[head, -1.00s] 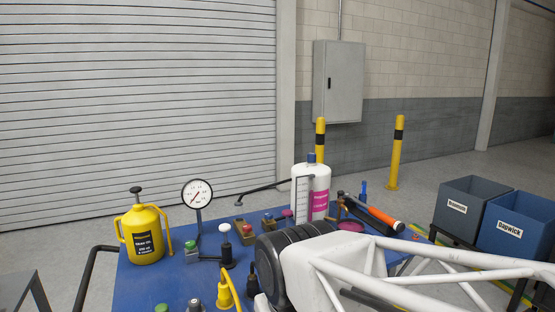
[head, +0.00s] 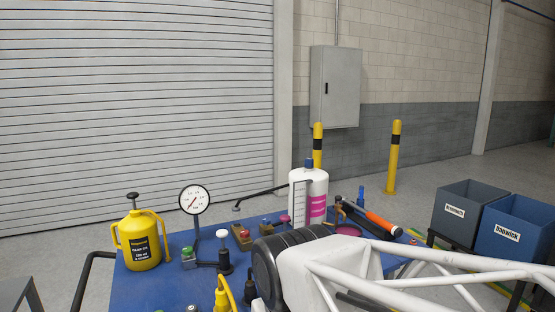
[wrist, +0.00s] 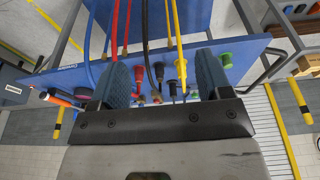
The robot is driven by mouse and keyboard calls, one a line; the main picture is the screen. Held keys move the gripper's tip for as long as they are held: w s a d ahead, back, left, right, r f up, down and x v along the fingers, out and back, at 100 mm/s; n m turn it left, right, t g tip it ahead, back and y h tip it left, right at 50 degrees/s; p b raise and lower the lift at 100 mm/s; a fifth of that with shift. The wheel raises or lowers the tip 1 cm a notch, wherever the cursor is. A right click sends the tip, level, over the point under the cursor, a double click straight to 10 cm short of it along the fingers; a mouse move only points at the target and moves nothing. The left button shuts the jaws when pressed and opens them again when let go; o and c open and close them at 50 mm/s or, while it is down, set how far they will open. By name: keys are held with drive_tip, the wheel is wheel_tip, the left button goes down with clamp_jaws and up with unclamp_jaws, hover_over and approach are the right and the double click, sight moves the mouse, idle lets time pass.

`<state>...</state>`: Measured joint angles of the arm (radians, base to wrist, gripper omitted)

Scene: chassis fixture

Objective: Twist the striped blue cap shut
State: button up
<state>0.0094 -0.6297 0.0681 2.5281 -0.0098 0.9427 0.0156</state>
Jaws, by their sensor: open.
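A white bottle (head: 299,207) with a small blue cap (head: 309,163) stands upright at the back of the blue table. A small blue-topped knob (head: 266,220) sits on a block on the table. I cannot make out stripes on either, so I cannot tell which is the striped cap. In the wrist view my gripper (wrist: 162,74) is open, its two blue ribbed fingers wide apart. Hose ends and a blue panel edge (wrist: 225,47) show beyond and between the fingers. No blue cap is clearly visible there. I cannot make out the gripper in the head view.
A yellow jug (head: 139,246), a dial gauge (head: 194,199) and an orange-handled tool (head: 381,221) are on the table. In the wrist view, a red hose (wrist: 115,25), a yellow hose (wrist: 175,30) and others cross the panel. Two bins (head: 515,232) stand at the right.

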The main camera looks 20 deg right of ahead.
drive_tip(key=w+d+r, duration=0.5)
drive_tip(key=w+r, duration=0.1)
drive_tip(key=w, duration=0.7)
drive_tip(key=w+d+r, duration=0.5)
drive_tip(key=w, duration=0.8)
drive_tip(key=w+d+r, duration=0.6)
drive_tip(key=w, duration=0.7)
drive_tip(key=t, duration=0.2)
hover_over(310, 163)
drive_tip(key=s+d, duration=0.1)
drive_tip(key=s, duration=0.1)
wheel_tip(310, 163, down, 6)
drive_tip(key=r, duration=0.1)
drive_tip(key=shift+f+y, duration=0.25)
drive_tip(key=shift+y, duration=0.05)
drive_tip(key=shift+w+f, duration=0.1)
drive_tip(key=shift+f, duration=0.05)
drive_tip(key=shift+x, duration=3.75)
